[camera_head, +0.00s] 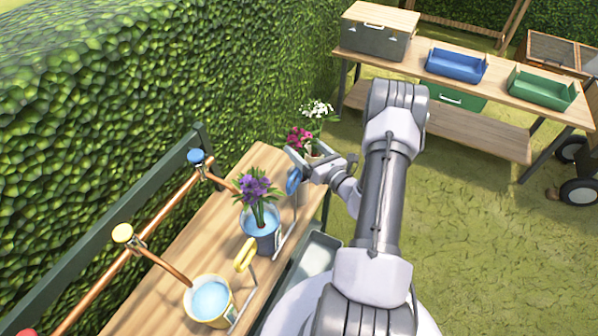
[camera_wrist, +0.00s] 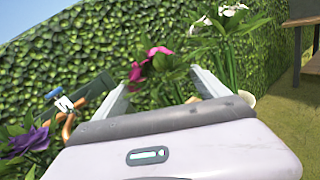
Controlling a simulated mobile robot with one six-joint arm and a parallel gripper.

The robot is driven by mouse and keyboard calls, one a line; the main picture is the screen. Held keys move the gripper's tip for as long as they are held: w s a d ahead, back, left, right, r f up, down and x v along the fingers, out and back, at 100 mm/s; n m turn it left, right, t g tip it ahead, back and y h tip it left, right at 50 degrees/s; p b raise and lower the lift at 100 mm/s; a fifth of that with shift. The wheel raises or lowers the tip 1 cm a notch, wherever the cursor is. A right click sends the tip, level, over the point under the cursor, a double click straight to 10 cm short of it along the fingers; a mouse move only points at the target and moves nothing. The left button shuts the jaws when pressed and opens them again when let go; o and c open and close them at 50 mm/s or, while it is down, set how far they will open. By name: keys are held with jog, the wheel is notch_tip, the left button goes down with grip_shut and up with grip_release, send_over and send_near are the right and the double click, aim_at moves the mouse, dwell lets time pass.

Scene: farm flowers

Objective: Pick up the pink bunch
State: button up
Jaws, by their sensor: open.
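The pink bunch (camera_head: 299,138) stands at the far end of the wooden bench in the head view, partly hidden by my gripper (camera_head: 303,158). In the wrist view the pink bunch (camera_wrist: 152,62) shows its blooms and leaves between and beyond the two fingers. My gripper (camera_wrist: 160,85) is open, with the fingers on either side of the bunch as seen from the wrist. Whether the fingers touch the stems cannot be told. The stem bases are hidden behind the gripper body.
A purple bunch (camera_head: 257,190) stands in a blue bucket (camera_head: 262,243) nearer on the bench (camera_head: 166,262). White flowers (camera_head: 317,109) stand close behind the pink ones. A yellow bucket (camera_head: 210,301) of water is at the front. A copper pipe and hedge run along the left.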

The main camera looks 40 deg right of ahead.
jog(key=w+b, duration=0.1)
jog(key=w, duration=0.4)
jog(key=shift+w+d, duration=0.15)
jog(key=shift+w, duration=0.05)
grip_shut()
